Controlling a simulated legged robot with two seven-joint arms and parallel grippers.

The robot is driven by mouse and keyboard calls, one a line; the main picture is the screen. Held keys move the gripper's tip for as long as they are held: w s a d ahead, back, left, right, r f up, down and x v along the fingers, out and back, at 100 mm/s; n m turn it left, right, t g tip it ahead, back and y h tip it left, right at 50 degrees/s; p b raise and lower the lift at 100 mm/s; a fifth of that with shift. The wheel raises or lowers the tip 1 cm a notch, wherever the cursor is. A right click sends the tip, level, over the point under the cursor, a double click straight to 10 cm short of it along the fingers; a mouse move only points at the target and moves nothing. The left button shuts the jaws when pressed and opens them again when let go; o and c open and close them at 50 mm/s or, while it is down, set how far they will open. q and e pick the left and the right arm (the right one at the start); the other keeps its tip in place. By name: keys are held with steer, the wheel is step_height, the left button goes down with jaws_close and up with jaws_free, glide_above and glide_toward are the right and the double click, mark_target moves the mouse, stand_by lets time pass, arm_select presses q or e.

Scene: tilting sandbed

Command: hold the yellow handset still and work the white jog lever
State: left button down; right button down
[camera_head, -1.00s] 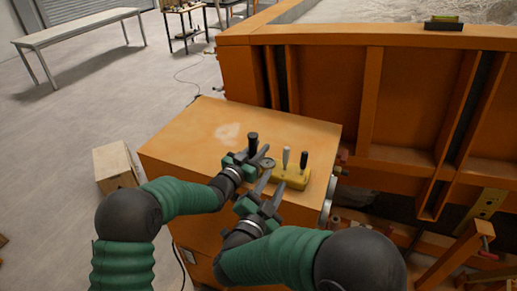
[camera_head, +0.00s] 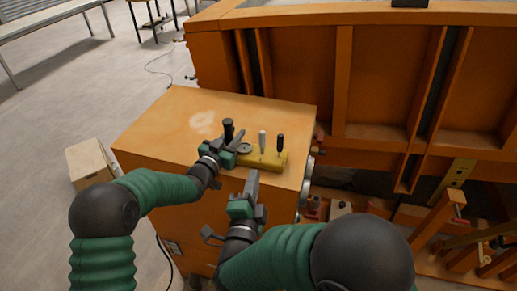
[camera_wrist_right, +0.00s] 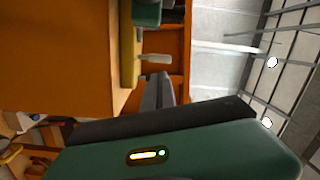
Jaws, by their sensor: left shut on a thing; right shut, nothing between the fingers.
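The yellow handset (camera_head: 268,160) lies on top of the orange cabinet, near its front right edge. The white jog lever (camera_head: 262,140) stands up from it, left of a black lever (camera_head: 280,143). My left gripper (camera_head: 238,146) is shut on the left end of the handset and hides part of that end. My right gripper (camera_head: 253,180) is shut and empty, in front of the handset and below the white lever. In the right wrist view, the shut fingers (camera_wrist_right: 158,92) point toward the white lever (camera_wrist_right: 155,58), with a small gap between, and the handset (camera_wrist_right: 127,50) is beside it.
The orange cabinet (camera_head: 165,130) has free room on its left top. A black knob (camera_head: 228,127) stands close to my left gripper. The large orange sandbed wall (camera_head: 385,80) rises behind and right. A wooden box (camera_head: 89,161) sits on the floor at left.

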mark_target(262, 142)
arm_select(q)
steer(key=shift+d, duration=0.1)
arm_select(e)
steer(key=s+m, duration=0.1)
steer(key=s+m+y, duration=0.1)
steer(key=m, duration=0.1)
steer(key=shift+s+d, duration=0.2)
steer(key=shift+d, duration=0.2)
steer(key=shift+w, duration=0.1)
steer(key=w, duration=0.4)
steer(key=w+d, duration=0.1)
steer(key=w, duration=0.9)
steer(key=shift+d, duration=0.3)
